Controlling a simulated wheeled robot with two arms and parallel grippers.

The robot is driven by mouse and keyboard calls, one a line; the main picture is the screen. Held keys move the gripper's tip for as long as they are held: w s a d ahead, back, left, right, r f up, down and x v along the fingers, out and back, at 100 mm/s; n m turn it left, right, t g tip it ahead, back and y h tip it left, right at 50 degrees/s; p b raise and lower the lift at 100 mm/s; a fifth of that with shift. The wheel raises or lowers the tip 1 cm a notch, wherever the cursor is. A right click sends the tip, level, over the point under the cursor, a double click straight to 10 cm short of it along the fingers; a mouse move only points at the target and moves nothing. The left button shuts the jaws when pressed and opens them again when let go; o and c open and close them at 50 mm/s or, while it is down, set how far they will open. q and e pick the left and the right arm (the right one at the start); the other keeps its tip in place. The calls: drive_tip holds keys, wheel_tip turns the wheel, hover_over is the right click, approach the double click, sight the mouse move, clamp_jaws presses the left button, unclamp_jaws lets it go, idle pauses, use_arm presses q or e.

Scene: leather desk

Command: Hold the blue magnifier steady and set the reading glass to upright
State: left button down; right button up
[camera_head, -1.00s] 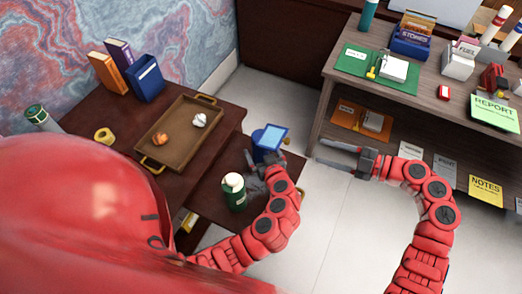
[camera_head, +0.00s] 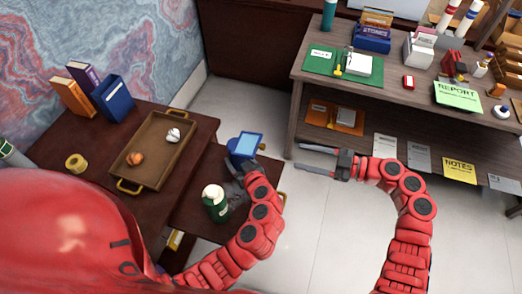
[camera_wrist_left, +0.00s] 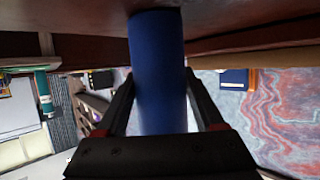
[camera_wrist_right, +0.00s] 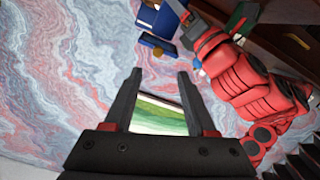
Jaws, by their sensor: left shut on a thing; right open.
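The blue magnifier (camera_head: 231,144), with a pale blue square face (camera_head: 247,146), stands upright on the lower dark wooden surface. My left gripper (camera_head: 238,168) is shut on it from the near side. In the left wrist view a blue cylinder (camera_wrist_left: 158,75) sits between the left jaws (camera_wrist_left: 158,100). My right gripper (camera_head: 318,160) is open and empty, in the air right of the magnifier, apart from it. The right wrist view shows its spread fingers (camera_wrist_right: 160,85) with nothing between them. I cannot tell which part of the magnifier is the reading glass.
A green bottle with a white cap (camera_head: 215,204) stands close to my left arm. A brown tray (camera_head: 180,172) with two crumpled balls lies on the higher desk, beside books (camera_head: 70,98) and a blue box (camera_head: 114,99). A grey-brown shelf table (camera_head: 300,70) stands right; floor is open between.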

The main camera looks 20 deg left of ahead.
drive_tip(key=d+m, duration=0.1)
drive_tip(key=m, duration=0.4)
drive_tip(key=m+y, duration=0.1)
drive_tip(key=m, duration=0.1)
approach(250, 145)
drive_tip(key=shift+t, duration=0.4)
drive_tip(key=a, duration=0.4)
drive_tip(key=shift+w+r, duration=0.1)
drive_tip(key=shift+w, duration=0.1)
clamp_jaws()
idle(0.5)
